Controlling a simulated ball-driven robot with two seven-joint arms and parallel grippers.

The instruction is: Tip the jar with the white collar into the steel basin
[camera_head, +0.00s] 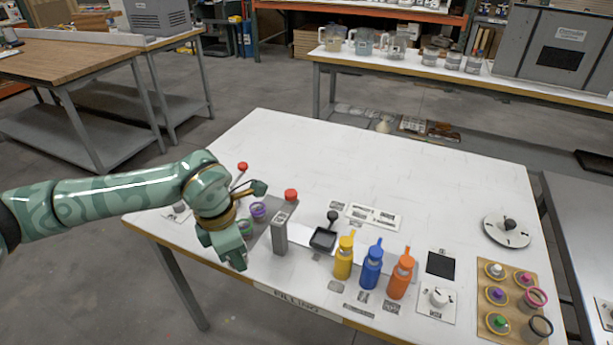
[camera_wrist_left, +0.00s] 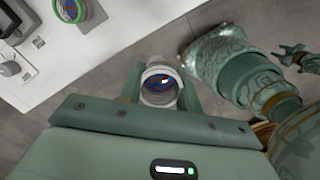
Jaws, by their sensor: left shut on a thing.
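My left gripper (camera_head: 236,262) is at the left front edge of the white table. In the left wrist view the gripper (camera_wrist_left: 161,95) is shut on the jar with the white collar (camera_wrist_left: 160,70). The pale collar faces the camera, and blue and brown show inside the mouth. In that view the jar appears against the grey floor, beside the table edge. In the head view the gripper hides the jar. I cannot make out a steel basin for certain in either view.
A jar with a green collar (camera_wrist_left: 72,10) stands near the table edge, and a purple-collared one (camera_head: 258,210) is behind it. The table's back is clear.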

